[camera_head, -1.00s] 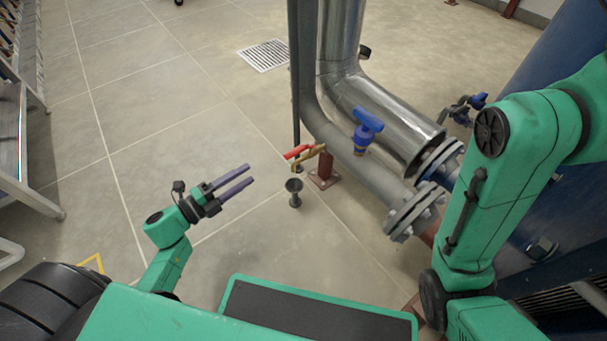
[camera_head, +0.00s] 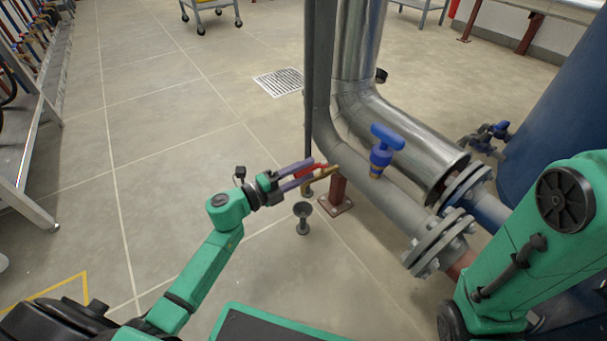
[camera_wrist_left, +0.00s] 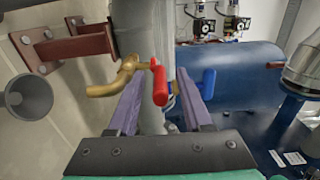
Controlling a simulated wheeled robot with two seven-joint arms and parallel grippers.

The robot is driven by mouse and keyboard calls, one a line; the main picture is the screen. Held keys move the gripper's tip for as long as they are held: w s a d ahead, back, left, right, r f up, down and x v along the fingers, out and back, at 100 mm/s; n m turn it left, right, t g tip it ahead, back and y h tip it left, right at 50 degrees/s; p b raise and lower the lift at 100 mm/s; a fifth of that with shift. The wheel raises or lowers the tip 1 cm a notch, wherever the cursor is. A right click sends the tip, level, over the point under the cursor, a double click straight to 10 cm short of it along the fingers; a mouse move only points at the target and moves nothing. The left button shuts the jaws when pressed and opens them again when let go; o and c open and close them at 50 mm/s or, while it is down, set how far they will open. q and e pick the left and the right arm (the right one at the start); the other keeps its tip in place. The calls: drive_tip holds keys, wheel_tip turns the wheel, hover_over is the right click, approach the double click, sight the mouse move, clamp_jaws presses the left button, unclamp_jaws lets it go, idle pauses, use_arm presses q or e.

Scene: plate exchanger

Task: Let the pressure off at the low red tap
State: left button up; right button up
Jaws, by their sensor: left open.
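The low tap has a red lever (camera_head: 316,169) and a brass body with a bent spout (camera_head: 325,179), on the grey pipe's lower part. In the left wrist view the red lever (camera_wrist_left: 160,86) stands between my two purple fingers, pointing toward the camera, with the brass spout (camera_wrist_left: 104,89) bending left. My left gripper (camera_head: 308,174) is open at the lever, one finger on each side. I cannot tell whether either finger touches it. A small grey funnel (camera_head: 303,211) stands below the spout; it also shows in the left wrist view (camera_wrist_left: 28,97). My right gripper is out of view.
A blue-handled valve (camera_head: 383,150) sits on the grey pipe (camera_head: 400,203) right of the tap. A dark red pipe support (camera_head: 337,193) stands beside the tap. A shiny pipe and blue tank (camera_head: 550,110) fill the right. The floor left of the tap is clear.

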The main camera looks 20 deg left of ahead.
use_arm(q)
clamp_jaws()
idle(1.4)
